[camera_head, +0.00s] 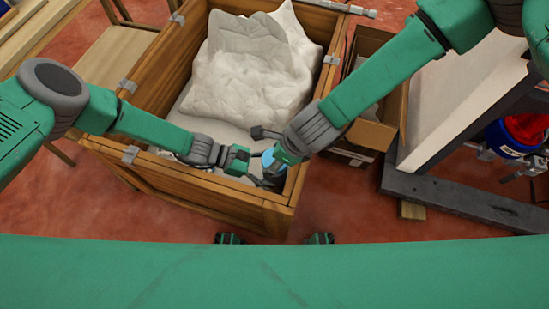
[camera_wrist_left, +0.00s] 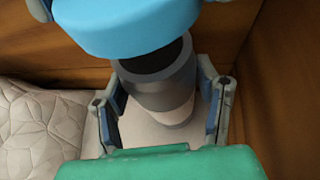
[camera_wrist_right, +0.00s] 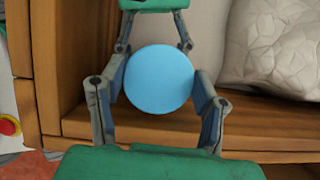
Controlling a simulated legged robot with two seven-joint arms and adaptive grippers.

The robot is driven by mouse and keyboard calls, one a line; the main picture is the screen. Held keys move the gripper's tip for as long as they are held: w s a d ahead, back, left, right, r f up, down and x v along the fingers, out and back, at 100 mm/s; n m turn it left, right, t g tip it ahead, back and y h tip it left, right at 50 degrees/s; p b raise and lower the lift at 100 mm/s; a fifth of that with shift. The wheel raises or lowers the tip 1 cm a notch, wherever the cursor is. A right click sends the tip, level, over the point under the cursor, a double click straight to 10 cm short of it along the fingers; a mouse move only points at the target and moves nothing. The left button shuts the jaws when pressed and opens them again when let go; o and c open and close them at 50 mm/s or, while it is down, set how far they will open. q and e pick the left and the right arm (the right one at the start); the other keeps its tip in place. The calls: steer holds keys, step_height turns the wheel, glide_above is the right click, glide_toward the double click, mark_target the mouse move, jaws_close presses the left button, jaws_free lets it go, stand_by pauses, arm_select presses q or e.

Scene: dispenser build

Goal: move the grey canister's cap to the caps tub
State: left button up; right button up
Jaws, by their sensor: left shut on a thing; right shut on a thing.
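The blue cap (camera_wrist_right: 158,78) is between the fingers of my right gripper (camera_wrist_right: 160,85), which is shut on it. My left gripper (camera_wrist_left: 162,95) is shut around the grey canister (camera_wrist_left: 160,88). In the left wrist view the blue cap (camera_wrist_left: 125,25) is above the canister and off to one side; the canister's dark top shows below it. In the head view the cap (camera_head: 268,158) is between my left gripper (camera_head: 250,166) and right gripper (camera_head: 279,161), over the crate's near right corner. I cannot identify the caps tub for certain.
A wooden crate (camera_head: 190,187) with white quilted bags (camera_head: 250,65) lies below the grippers. A cardboard box (camera_head: 370,133) stands right of it. A dark-framed bench (camera_head: 450,193) is farther right, with a blue tub (camera_head: 507,141) holding something red.

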step_height(320, 180, up, 2)
steer(key=shift+r, duration=0.1)
arm_select(q)
steer(key=o, duration=1.8)
steer(key=shift+c, duration=0.2)
